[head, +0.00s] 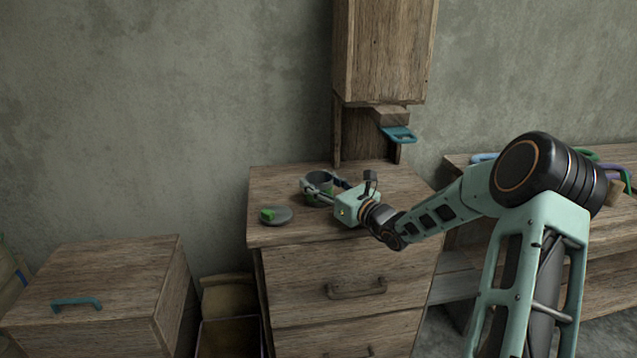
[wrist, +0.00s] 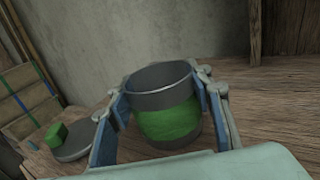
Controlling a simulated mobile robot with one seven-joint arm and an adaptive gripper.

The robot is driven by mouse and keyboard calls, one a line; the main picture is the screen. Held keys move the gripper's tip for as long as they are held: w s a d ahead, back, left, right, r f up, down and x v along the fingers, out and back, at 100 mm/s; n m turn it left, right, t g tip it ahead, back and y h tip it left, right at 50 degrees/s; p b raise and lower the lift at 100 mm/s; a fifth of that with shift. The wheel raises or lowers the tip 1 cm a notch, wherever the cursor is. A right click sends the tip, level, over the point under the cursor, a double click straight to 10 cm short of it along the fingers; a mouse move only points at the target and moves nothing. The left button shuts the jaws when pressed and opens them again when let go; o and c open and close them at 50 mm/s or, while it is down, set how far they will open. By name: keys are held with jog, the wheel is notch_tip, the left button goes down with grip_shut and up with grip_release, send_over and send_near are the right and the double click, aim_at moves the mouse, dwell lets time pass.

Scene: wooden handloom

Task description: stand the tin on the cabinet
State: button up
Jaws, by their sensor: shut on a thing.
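The tin (wrist: 168,122) is a dark grey open cylinder with a green band. It is upright between the blue finger pads of my gripper (wrist: 165,130), which is shut on it. In the head view the tin (head: 320,187) is at or just above the top of the wooden drawer cabinet (head: 300,230), mostly behind my gripper (head: 322,188). I cannot tell whether its base touches the wood. A round grey lid with a green knob (head: 275,215) lies on the cabinet top at the front left; it also shows in the wrist view (wrist: 78,142).
A tall wooden box (head: 385,50) stands over the back of the cabinet, with a blue handle (head: 398,134) below it. A lower wooden chest (head: 105,275) with a blue handle is at left. A bench (head: 600,240) is at right. The cabinet's front left top has bare room.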

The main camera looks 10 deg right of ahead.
jog(key=o, duration=1.2)
jog(key=shift+c, duration=0.2)
jog(key=shift+r, duration=0.2)
jog(key=p+v, duration=0.3)
jog(key=v, duration=0.9)
jog(key=shift+f, duration=0.15)
